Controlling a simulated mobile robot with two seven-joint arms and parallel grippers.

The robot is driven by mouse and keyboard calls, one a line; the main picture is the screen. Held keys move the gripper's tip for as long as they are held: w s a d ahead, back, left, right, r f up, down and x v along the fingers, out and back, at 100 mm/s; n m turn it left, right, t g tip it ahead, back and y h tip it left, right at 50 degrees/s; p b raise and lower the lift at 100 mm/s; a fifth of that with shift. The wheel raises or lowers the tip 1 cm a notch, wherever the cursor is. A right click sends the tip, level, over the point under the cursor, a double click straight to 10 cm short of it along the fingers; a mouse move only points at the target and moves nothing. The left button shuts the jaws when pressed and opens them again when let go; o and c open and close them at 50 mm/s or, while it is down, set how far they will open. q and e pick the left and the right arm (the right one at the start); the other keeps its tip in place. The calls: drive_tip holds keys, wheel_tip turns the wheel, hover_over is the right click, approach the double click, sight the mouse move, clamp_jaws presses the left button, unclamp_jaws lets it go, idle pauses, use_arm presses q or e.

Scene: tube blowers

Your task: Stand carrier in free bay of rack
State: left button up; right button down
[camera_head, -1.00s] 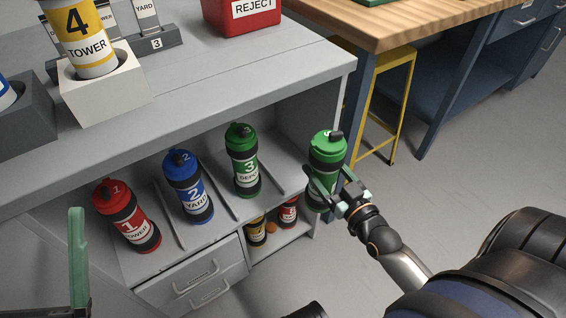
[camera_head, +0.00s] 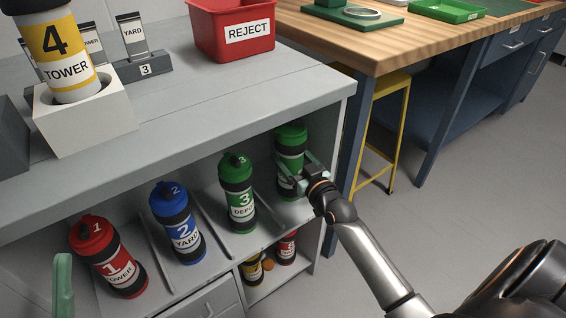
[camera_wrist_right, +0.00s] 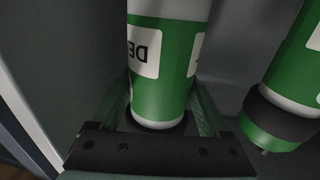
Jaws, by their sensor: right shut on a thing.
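My right gripper (camera_head: 305,181) is shut on a green carrier (camera_head: 290,150) with a black band, upright in the rightmost bay of the rack (camera_head: 206,238) under the bench top. The carrier also fills the middle of the right wrist view (camera_wrist_right: 160,90), between the fingers (camera_wrist_right: 160,118); whether its base touches the shelf I cannot tell. To its left stand the green carrier 3 (camera_head: 238,195), the blue carrier 2 (camera_head: 178,222) and the red carrier 1 (camera_head: 108,256), parted by low dividers. One finger of my left gripper (camera_head: 63,285) shows at the lower left; its opening is not shown.
The bench top's front edge (camera_head: 250,108) overhangs the rack, and a side wall (camera_head: 335,160) closes it at right. A red REJECT bin (camera_head: 232,30) and a yellow carrier 4 (camera_head: 62,55) in a white holder (camera_head: 85,118) stand on top. A yellow stool (camera_head: 385,130) stands at right.

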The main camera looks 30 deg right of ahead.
drive_tip(key=w+f+b, duration=0.1)
drive_tip(key=w, duration=0.1)
drive_tip(key=w+f+b, duration=0.2)
drive_tip(key=shift+d, duration=0.1)
idle(0.3)
drive_tip(key=shift+f, duration=0.15)
drive_tip(key=shift+c, duration=1.6)
unclamp_jaws()
drive_tip(key=shift+f, duration=0.3)
drive_tip(key=o, duration=0.3)
drive_tip(key=shift+r, duration=0.1)
